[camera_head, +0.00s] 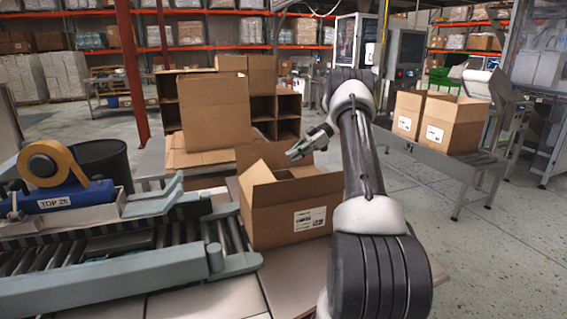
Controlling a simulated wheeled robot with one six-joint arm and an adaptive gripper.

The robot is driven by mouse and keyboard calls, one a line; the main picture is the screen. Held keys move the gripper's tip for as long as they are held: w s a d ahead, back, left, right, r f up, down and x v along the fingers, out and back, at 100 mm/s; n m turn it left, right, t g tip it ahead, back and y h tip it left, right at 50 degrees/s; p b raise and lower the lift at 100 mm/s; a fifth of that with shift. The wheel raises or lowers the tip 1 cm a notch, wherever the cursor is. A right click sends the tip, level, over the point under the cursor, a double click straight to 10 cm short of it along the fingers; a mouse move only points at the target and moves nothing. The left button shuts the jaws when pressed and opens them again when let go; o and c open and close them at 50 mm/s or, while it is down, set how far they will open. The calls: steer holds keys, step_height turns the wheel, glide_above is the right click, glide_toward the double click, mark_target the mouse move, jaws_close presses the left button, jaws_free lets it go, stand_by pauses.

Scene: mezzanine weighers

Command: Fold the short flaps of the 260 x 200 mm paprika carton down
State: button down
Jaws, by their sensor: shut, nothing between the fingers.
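The brown carton (272,224) stands open-topped on the work table, with a white label on its near face. A tall flap (262,152) stands up at its back, and a smaller flap (260,174) stands tilted at its left. A near flap (300,190) also shows along the front edge. My gripper (293,152) is shut and empty, above the carton's opening and in front of the back flap. Whether it touches a flap cannot be told. My arm hides the carton's right end, and much of the inside is hidden.
A taping machine (60,195) with a roller conveyor stands close at the left. Floor between my arm and that conveyor is clear.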

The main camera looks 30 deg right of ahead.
steer(key=d, duration=0.1)
step_height(320, 180, up, 11)
steer(key=g+h, duration=0.2)
steer(key=h, duration=0.7)
glide_above(262, 175)
steer(key=f, duration=0.3)
steer(key=a+f, duration=0.1)
steer(key=f, duration=0.5)
steer(key=shift+w+a+f, duration=0.15)
steer(key=shift+f, duration=0.05)
steer(key=d+f, duration=0.1)
steer(key=f, duration=0.2)
steer(key=shift+d, duration=0.35)
steer(key=shift+s+d+f, duration=0.2)
steer(key=shift+d+f, duration=0.05)
steer(key=shift+f, duration=0.15)
